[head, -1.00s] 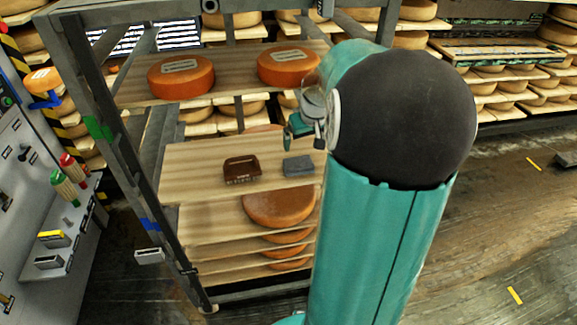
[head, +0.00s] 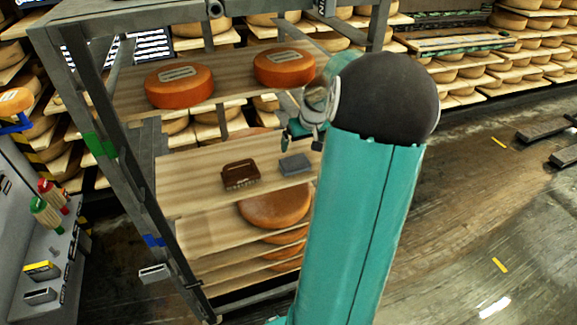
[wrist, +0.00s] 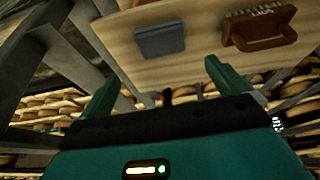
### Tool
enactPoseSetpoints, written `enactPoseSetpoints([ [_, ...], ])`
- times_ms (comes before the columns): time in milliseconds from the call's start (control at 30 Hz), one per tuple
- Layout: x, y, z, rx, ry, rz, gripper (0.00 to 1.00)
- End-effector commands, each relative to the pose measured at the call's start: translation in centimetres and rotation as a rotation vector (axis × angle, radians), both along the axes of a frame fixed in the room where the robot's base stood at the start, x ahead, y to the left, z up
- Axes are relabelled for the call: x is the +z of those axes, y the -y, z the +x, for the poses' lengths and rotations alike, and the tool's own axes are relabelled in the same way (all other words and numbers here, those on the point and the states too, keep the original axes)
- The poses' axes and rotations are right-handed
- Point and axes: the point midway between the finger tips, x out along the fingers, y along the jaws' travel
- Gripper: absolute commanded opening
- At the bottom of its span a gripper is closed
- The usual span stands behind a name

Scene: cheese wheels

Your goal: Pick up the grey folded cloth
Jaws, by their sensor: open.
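The grey folded cloth (head: 295,164) lies flat on a wooden shelf board (head: 190,195), to the right of a brown brush-like block with a handle (head: 241,175). In the wrist view the cloth (wrist: 160,39) is near the top, beyond my fingers, with the brown block (wrist: 260,27) to its right. My gripper (head: 302,130) is above the board, just behind and above the cloth in the head view. In the wrist view my gripper's two teal fingers (wrist: 160,85) are spread apart with nothing between them. The cloth is fully visible and apart from the fingers.
Grey metal rack posts (head: 95,130) frame the shelf at left. An upper shelf holds two orange cheese wheels (head: 180,85). More wheels (head: 275,207) sit on boards below.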

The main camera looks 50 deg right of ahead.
Motion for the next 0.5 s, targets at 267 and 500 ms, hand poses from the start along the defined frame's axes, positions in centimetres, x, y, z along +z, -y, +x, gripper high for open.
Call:
enactPoseSetpoints([
  [267, -1.6, 1.0, 0.0, -0.003, 0.002, 0.005, 1.00],
  [500, -5.9, 2.0, 1.5, -0.001, 0.002, 0.006, 1.00],
])
